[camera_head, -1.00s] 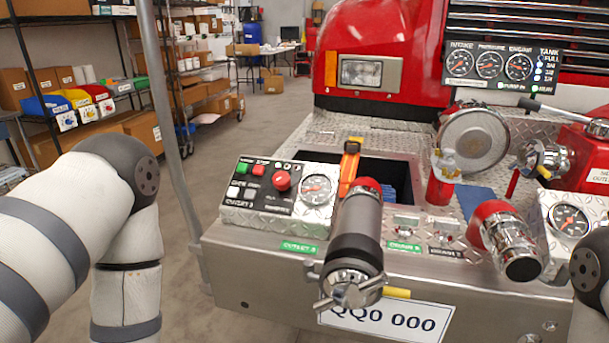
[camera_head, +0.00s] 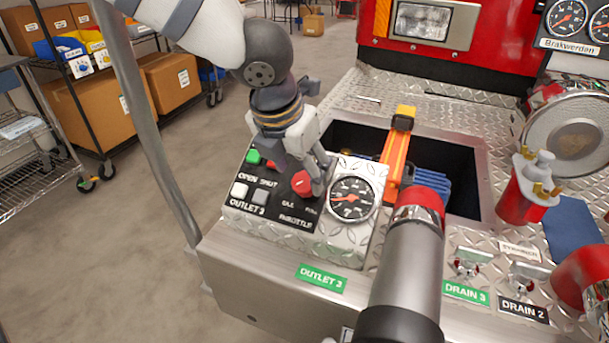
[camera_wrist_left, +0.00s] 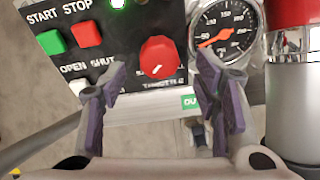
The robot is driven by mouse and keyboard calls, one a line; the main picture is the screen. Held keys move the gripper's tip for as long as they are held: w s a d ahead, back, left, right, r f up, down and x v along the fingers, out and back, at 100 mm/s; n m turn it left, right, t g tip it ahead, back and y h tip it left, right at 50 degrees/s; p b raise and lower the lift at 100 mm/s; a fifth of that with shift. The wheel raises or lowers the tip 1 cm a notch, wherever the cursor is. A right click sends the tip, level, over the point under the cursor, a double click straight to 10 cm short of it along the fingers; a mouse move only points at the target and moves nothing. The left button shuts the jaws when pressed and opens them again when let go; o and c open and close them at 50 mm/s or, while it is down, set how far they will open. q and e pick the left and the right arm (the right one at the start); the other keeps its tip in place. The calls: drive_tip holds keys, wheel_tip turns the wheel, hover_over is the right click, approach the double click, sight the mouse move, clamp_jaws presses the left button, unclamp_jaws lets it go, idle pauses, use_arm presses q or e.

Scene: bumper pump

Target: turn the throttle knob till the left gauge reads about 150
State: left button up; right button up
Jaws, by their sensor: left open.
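The red throttle knob (camera_head: 302,184) is on the black control panel, and it shows in the left wrist view (camera_wrist_left: 157,57) with a white mark. The left gauge (camera_head: 351,200) is right of the knob. In the left wrist view its red needle on the gauge (camera_wrist_left: 225,28) points lower left, near or just below the 50 mark. My left gripper (camera_head: 303,170) is open above the panel. Its fingers stand apart on either side of the knob, with the knob beyond them in the wrist view. Whether they touch it cannot be told. My right gripper is out of view.
The panel carries green START (camera_wrist_left: 51,41) and red STOP (camera_wrist_left: 87,33) buttons. A grey pipe with a red collar (camera_head: 418,200) rises close on the gauge's right. A grey pole (camera_head: 150,130) stands left.

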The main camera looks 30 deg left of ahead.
sight(303, 180)
use_arm(q)
drive_tip(key=shift+x, duration=1.8)
drive_tip(key=c, duration=1.1)
drive_tip(key=shift+c, duration=0.2)
drive_tip(key=shift+m, duration=0.3)
